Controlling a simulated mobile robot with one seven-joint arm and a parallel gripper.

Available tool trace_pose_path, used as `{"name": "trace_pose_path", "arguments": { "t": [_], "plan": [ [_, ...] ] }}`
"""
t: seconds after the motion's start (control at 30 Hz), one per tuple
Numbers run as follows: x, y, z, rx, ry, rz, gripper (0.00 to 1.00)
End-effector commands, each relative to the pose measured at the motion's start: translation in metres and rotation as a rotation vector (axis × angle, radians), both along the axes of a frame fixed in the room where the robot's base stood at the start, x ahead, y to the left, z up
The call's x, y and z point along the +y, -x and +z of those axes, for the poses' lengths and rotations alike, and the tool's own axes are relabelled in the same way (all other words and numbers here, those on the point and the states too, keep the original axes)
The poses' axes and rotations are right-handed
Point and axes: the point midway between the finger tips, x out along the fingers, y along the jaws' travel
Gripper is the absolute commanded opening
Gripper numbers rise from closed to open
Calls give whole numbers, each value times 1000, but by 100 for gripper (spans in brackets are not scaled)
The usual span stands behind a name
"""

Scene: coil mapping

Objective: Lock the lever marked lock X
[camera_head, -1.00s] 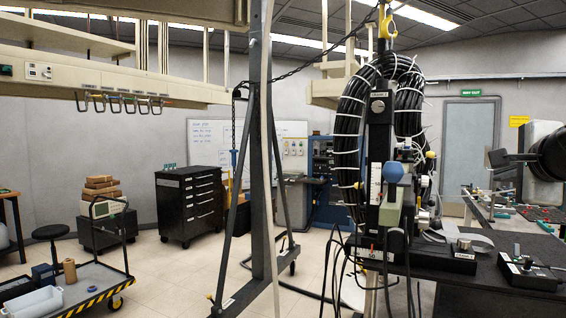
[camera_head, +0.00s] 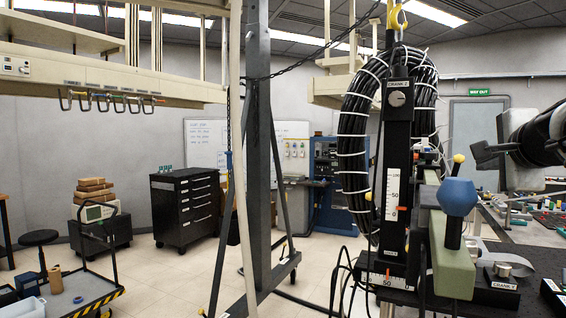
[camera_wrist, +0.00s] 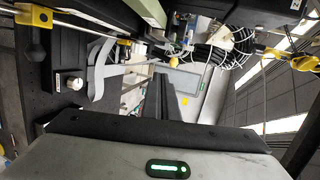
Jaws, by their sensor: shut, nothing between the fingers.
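I cannot read a lock X label in either view, so I cannot tell which lever bears it. The coil-mapping stand (camera_head: 398,150) is a black column with scales, a crank Z label at its top and a blue knob (camera_head: 457,195) on a pale green block (camera_head: 452,262). A yellow-knobbed lever (camera_head: 458,159) stands behind the blue knob.
A thick black cable coil (camera_head: 352,140) hangs by the column from a yellow hook (camera_head: 397,18). A steel gantry post (camera_head: 257,150) with a chain stands at the centre. A silver-knobbed crank box (camera_head: 500,285) sits at the lower right. Open floor lies at the left centre.

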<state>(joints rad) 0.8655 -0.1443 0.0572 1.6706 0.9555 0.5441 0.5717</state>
Motion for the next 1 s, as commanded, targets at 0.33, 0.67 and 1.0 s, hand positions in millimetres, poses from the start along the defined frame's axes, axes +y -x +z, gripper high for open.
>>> {"name": "trace_pose_path", "arguments": {
  "t": [0.33, 0.67, 1.0],
  "plan": [
    [-1, -3, -1, 1, 0, 0, 0],
    [-21, -53, -15, 2, -3, 0, 0],
    [-41, -112, -23, 1, -3, 1, 0]
  ]
}}
